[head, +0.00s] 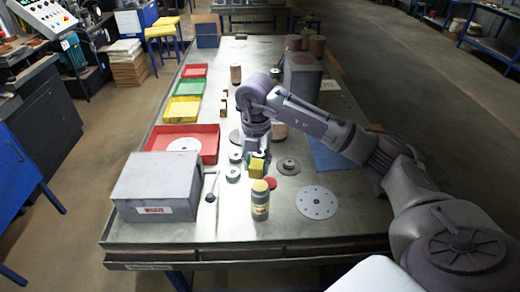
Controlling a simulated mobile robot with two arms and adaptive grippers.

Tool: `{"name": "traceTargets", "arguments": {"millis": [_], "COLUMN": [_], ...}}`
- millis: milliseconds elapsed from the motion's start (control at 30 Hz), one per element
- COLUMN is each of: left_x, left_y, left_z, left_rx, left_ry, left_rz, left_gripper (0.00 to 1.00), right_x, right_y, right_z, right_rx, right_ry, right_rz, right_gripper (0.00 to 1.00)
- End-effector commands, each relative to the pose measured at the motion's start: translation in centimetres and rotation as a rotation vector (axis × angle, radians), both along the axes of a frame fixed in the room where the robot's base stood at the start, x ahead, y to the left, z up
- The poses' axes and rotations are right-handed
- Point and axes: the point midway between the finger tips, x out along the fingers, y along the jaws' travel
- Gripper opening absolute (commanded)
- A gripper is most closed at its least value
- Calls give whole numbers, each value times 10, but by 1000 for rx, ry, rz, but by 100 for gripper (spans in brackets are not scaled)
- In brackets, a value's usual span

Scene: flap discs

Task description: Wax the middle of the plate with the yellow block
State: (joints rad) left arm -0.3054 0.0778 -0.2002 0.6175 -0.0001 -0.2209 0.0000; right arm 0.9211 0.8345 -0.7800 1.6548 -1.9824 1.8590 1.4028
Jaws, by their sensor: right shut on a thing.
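My right gripper (257,163) reaches over the middle of the metal table (230,226), pointing down. It is shut on the yellow block (257,171), which shows at the fingertips. I cannot tell whether the block touches anything under it. A round pale plate with small holes (317,203) lies flat on the table, to the right of and nearer than the block. My left gripper is not in view.
A yellow-labelled can (260,203) stands just in front of the gripper, beside a red disc (270,183). A grey disc (288,166) lies to the right. A grey box (158,187) and red tray (207,136) stand left.

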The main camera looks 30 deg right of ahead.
Motion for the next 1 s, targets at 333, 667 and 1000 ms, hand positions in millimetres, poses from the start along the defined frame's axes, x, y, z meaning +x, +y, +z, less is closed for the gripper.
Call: {"name": "traceTargets", "arguments": {"millis": [333, 667, 1000], "left_x": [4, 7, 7], "left_y": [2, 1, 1], "left_z": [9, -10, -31], "left_rx": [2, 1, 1], "left_ry": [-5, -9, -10], "left_rz": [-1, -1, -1], "left_gripper": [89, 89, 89], "right_x": [6, 6, 6], "right_y": [-15, -15, -15], "right_z": [5, -21, -52], "right_rx": [0, 1, 0], "right_ry": [0, 0, 0], "right_rz": [-394, -393, -392], "right_gripper": [0, 0, 0]}}
